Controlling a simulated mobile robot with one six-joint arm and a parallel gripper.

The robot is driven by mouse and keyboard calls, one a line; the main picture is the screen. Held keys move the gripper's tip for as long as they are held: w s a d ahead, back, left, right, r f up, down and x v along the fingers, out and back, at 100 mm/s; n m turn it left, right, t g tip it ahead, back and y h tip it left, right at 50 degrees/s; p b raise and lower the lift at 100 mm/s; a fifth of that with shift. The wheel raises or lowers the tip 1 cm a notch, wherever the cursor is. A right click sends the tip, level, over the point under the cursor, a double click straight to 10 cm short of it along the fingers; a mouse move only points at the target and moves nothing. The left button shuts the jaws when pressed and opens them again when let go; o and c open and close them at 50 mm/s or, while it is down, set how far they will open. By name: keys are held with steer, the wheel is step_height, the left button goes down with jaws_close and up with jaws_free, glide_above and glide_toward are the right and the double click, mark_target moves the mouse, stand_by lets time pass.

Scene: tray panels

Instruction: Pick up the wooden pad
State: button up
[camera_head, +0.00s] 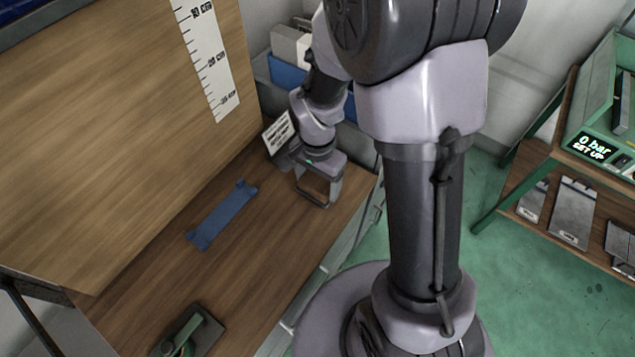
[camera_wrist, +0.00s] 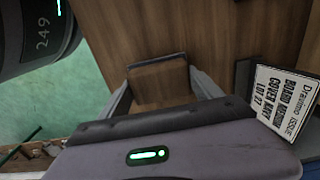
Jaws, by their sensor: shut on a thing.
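The wooden pad (camera_wrist: 160,84) shows in the wrist view as a small brown, wood-grained piece with a dark far edge. It lies between the two grey fingers of my gripper (camera_wrist: 163,88), which is shut on it. In the head view my gripper (camera_head: 318,188) is low at the right part of the wooden bench, near its front edge. The pad is hard to tell from the bench top there. I cannot tell whether it still touches the bench.
A white printed card (camera_wrist: 285,104) stands close beside my gripper. A blue strip (camera_head: 222,215) lies on the bench (camera_head: 150,255), with bare wood around it. A green-handled tool (camera_head: 188,334) is at the near end. A tall wooden board (camera_head: 110,130) rises behind.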

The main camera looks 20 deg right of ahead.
mark_target(318, 182)
step_height(318, 182, up, 3)
steer(key=shift+r+p, duration=0.1)
steer(key=shift+p, duration=0.55)
steer(key=s+d+b, duration=0.4)
steer(key=s+d, duration=0.5)
steer(key=s, duration=0.4)
steer(key=shift+d+r, duration=0.3)
steer(key=shift+r, duration=0.15)
